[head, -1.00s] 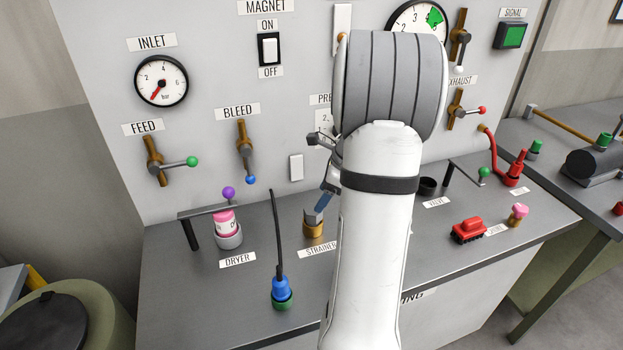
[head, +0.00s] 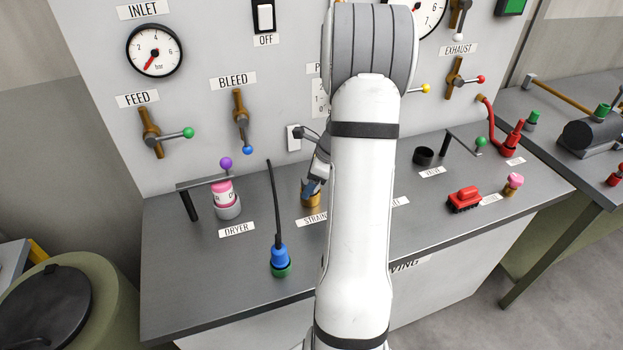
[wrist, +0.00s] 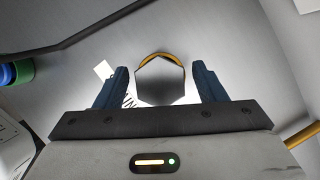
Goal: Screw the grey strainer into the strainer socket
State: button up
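The grey strainer (wrist: 163,84) shows in the wrist view as a hexagonal grey head between my two blue fingers. The strainer socket (wrist: 152,57) is a brass ring, part of which shows behind the head; in the head view the brass socket (head: 312,201) stands on the bench behind the STRAINER label. My gripper (head: 311,186) is directly above the socket, fingers down. In the head view my fingers and arm hide most of the strainer. How deep it sits cannot be told.
A blue plug (head: 279,257) with an upright black cable stands front left of the socket. The pink dryer (head: 223,192) with a purple-knobbed bar (head: 206,182) is to the left. The panel with the bleed lever (head: 242,122) rises behind. A red block (head: 465,199) is at the right.

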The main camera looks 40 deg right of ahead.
jog(key=c, duration=1)
jog(key=o, duration=0.5)
jog(key=c, duration=0.5)
jog(key=shift+o, duration=0.2)
jog(key=shift+s+a+r+m+h+p, duration=0.1)
jog(key=shift+m+h+p, duration=0.35)
jog(key=shift+m, duration=0.65)
jog(key=m+t+p, duration=0.1)
jog(key=m, duration=0.2)
jog(key=shift+h, duration=0.35)
jog(key=m+h+p, duration=0.2)
jog(key=m+p, duration=0.1)
jog(key=m, duration=0.2)
jog(key=m+h+p, duration=0.1)
jog(key=m+p, duration=0.1)
jog(key=m, duration=0.2)
jog(key=shift+m+h+p, duration=0.3)
jog(key=shift+h+p, duration=0.1)
